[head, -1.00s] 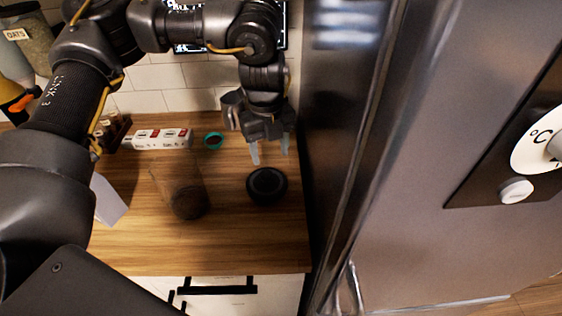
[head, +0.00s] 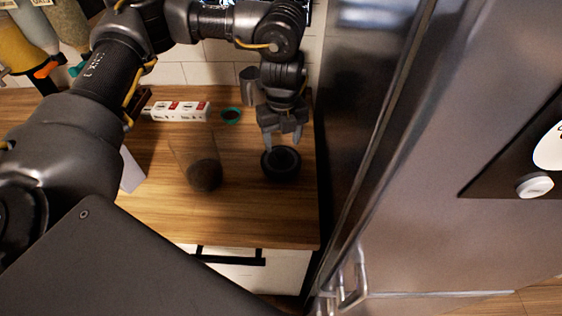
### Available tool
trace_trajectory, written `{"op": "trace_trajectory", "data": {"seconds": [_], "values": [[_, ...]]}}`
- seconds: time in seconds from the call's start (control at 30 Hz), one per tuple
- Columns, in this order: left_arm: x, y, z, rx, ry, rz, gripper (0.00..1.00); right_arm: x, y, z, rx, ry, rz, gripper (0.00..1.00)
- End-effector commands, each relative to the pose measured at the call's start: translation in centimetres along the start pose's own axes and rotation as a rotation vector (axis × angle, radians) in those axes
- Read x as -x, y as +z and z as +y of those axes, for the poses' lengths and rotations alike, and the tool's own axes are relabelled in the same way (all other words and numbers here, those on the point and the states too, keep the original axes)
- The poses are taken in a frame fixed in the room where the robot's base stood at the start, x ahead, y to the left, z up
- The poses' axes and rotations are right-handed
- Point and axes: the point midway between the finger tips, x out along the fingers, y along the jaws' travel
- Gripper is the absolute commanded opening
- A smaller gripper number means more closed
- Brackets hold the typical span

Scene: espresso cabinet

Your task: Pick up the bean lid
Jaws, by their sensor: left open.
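The bean lid is a round black disc (head: 281,164) lying on the wooden counter near its right side. My left gripper (head: 282,143) points down just above and behind the lid, with its fingers apart and nothing between them. From this view I cannot tell whether the fingertips touch the lid. A clear container (head: 197,160) with dark beans at its bottom stands on the counter to the left of the lid. My right gripper is not in view.
A tall metal appliance (head: 450,120) borders the counter on the right. The wooden counter (head: 240,222) is bare in front of the lid.

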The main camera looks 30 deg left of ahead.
Motion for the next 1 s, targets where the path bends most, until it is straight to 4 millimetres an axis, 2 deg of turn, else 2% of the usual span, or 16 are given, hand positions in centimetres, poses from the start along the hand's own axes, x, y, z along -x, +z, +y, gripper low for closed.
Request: {"op": "trace_trajectory", "data": {"seconds": [0.17,0.3,0.43,0.63,1.0], "values": [[-2.3,0.2,0.4,0.002,0.006,0.004,0.56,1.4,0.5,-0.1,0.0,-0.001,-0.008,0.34],[-4.1,0.2,0.3,0.001,0.005,0.002,0.56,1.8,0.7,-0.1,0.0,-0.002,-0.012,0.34],[-4.8,0.2,0.3,0.001,0.002,0.001,0.56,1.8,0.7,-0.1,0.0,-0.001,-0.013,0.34],[-4.9,0.2,0.3,0.001,0.002,0.001,0.54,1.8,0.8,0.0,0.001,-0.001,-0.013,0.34],[-4.9,0.2,0.3,0.001,0.002,0.001,0.06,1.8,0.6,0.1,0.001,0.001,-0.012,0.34]]}}
